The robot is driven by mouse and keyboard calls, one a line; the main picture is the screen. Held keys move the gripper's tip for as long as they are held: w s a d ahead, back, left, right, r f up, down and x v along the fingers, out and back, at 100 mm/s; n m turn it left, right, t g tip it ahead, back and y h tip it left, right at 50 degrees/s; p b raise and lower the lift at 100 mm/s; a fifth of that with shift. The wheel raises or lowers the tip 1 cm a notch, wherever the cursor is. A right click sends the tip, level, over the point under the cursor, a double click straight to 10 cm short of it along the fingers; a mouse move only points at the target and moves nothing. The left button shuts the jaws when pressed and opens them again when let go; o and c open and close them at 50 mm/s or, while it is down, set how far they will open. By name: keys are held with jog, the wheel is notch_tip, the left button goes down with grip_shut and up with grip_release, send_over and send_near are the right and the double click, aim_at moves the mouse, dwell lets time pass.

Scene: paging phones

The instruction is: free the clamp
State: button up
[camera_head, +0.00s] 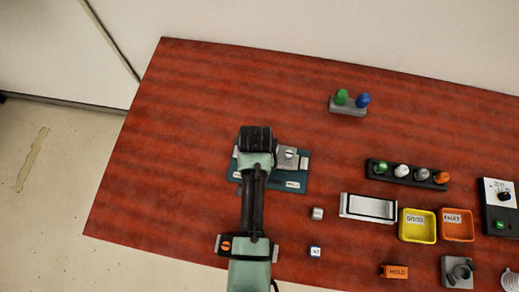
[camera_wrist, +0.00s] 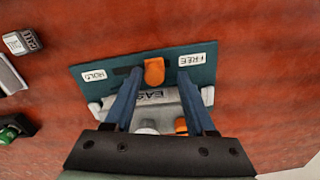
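The clamp is a teal base plate (camera_head: 300,170) on the red table, partly hidden by my arm in the head view. In the wrist view the plate (camera_wrist: 205,75) carries a HOLD label (camera_wrist: 94,75) at left and a FREE label (camera_wrist: 191,60) at right. An orange tab (camera_wrist: 154,71) stands between the labels, with a dark slot to its left. A pale grey unit with partly hidden lettering (camera_wrist: 155,98) sits on the plate. My gripper (camera_wrist: 158,75) is open above the plate, its blue fingers on either side of the tab. Contact cannot be told.
Right of the plate are a small metal cylinder (camera_head: 317,213), a silver-framed tray (camera_head: 345,208), a yellow GOOD tray (camera_head: 417,238), an orange FAULT tray (camera_head: 457,239) and a dark rack of knobs (camera_head: 411,174). A grey stand (camera_head: 347,111) holds green and blue pegs. The table's back left is clear.

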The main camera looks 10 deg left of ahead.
jog(key=shift+d, duration=0.1)
notch_tip(320, 180, up, 13)
jog(key=shift+b, duration=0.3)
dwell(0.4)
dwell(0.4)
